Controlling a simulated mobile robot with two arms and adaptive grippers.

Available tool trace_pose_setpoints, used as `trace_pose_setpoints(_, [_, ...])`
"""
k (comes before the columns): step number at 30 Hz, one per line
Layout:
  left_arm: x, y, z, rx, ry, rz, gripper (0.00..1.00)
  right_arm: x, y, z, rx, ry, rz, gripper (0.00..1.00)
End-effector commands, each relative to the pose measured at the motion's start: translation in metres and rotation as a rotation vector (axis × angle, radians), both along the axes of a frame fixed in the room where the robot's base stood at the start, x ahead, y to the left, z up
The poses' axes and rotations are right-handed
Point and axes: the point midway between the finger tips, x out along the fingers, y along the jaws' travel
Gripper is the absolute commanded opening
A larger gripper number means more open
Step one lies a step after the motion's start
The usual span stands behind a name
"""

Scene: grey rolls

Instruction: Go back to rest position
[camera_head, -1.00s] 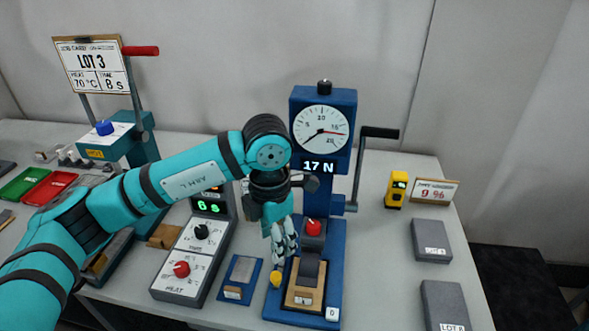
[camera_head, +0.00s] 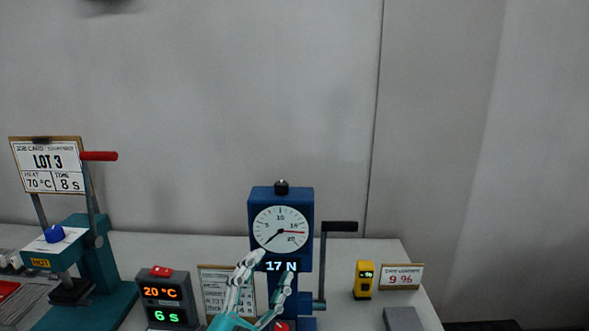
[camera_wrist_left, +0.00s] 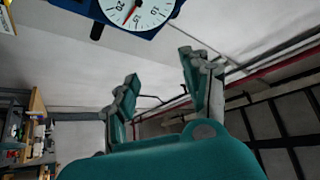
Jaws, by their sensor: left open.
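My left gripper (camera_head: 262,280) is in the lower middle of the head view, pointing up, with its fingers apart and nothing between them. It stands in front of the blue force tester (camera_head: 308,205), whose dial shows above the fingertips and whose display reads 17 N. In the left wrist view, the two fingers of my left gripper (camera_wrist_left: 160,98) are spread and empty. Part of the tester's dial (camera_wrist_left: 138,12) shows at the top of that view. My right gripper is not in view.
A teal press (camera_head: 95,262) with a red-handled lever and a LOT 3 card (camera_head: 46,165) stands left. A controller (camera_head: 166,300) reads 20 °C and 6 s. A yellow meter (camera_head: 364,280) and a 9 % sign (camera_head: 401,277) stand right. Above the table is free room before the wall.

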Motion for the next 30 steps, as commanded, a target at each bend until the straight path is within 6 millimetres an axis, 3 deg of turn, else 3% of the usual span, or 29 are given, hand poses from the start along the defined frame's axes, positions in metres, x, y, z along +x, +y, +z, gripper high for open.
trace_pose_setpoints(1, [0.007,0.025,-0.029,-0.058,0.145,0.077,0.48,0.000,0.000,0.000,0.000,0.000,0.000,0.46])
trace_pose_setpoints(5, [0.006,0.080,-0.112,-0.165,0.514,0.255,0.48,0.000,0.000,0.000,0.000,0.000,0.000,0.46])
trace_pose_setpoints(9, [-0.032,0.122,-0.202,-0.230,0.896,0.401,0.48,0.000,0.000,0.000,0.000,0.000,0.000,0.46])
trace_pose_setpoints(12, [-0.071,0.140,-0.252,-0.251,1.131,0.473,0.48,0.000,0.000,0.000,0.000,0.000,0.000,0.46])
trace_pose_setpoints(18, [-0.143,0.155,-0.309,-0.257,1.460,0.548,0.48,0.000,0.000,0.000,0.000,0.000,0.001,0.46])
trace_pose_setpoints(27, [-0.238,0.162,-0.348,-0.236,1.821,0.600,0.48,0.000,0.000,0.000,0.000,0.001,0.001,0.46])
trace_pose_setpoints(30, [-0.229,0.161,-0.378,-0.229,1.833,0.602,0.48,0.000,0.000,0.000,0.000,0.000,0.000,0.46])
